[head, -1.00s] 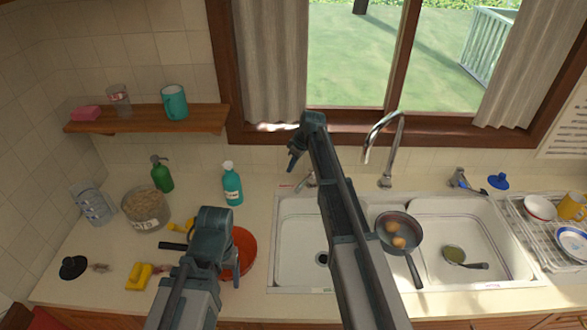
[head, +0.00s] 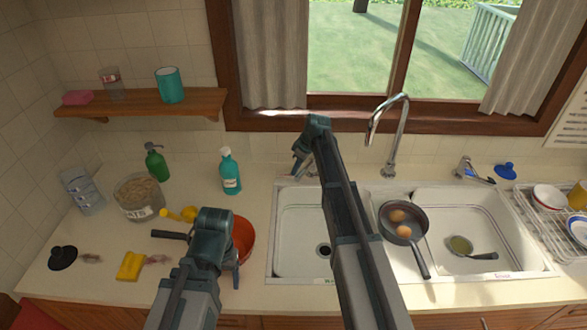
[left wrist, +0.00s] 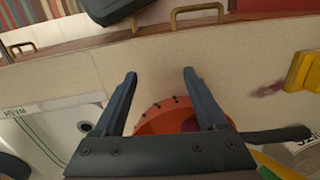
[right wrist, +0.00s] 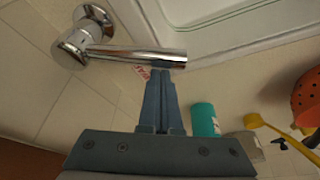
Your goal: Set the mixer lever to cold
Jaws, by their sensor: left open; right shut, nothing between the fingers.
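A chrome mixer (right wrist: 85,35) shows in the right wrist view, with a long cylindrical lever (right wrist: 135,55) pointing right from its round body. My right gripper (right wrist: 161,72) is shut and empty, its fingertips at the lever's free end; I cannot tell whether they touch. In the head view my right gripper (head: 298,168) is behind the left sink bowl, largely hiding this mixer. My left gripper (head: 236,280) is open and empty beside the orange-red colander (head: 245,238). The left wrist view shows its spread fingers (left wrist: 159,73) above the counter, with the colander (left wrist: 150,122) between and behind them.
A tall chrome spout (head: 397,130) stands behind the double sink. Another chrome tap (head: 463,168) is farther right. A pan with eggs (head: 402,222) rests over the sink divider. A teal bottle (head: 231,172) stands left of my right gripper. A dish rack (head: 550,225) is at right.

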